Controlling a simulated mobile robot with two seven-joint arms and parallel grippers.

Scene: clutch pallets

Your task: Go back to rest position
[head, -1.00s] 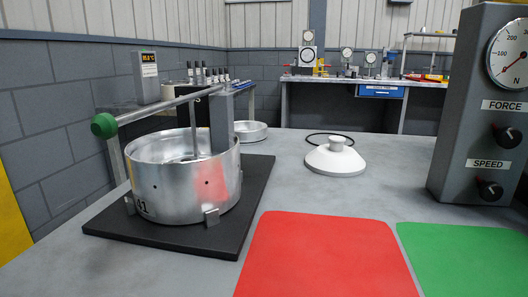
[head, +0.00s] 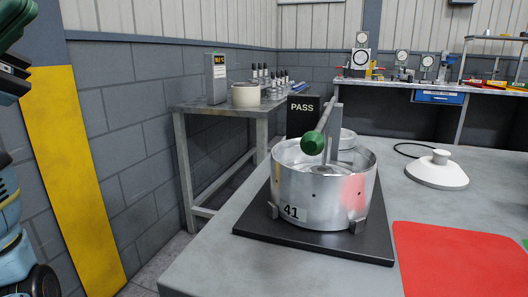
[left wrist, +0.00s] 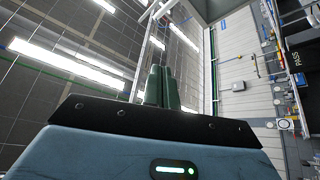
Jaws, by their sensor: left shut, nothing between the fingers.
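My left gripper (head: 18,20) is at the upper left edge of the head view, partly cut off, raised and well apart from the fixture. In the left wrist view its two green fingers (left wrist: 162,86) are together with nothing between them, against the ceiling lights and walls. My right gripper is not in view. The silver drum (head: 310,203) marked 41 stands on a black base plate (head: 290,238), with a lever ending in a green knob (head: 312,143) above it. No gripper touches it.
The grey table (head: 225,262) fills the lower middle. A red mat (head: 455,255) and white lid (head: 437,171) lie on its right. A black PASS sign (head: 303,115) stands behind the drum. A side bench (head: 215,104) is along the wall, beside a yellow panel (head: 70,170).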

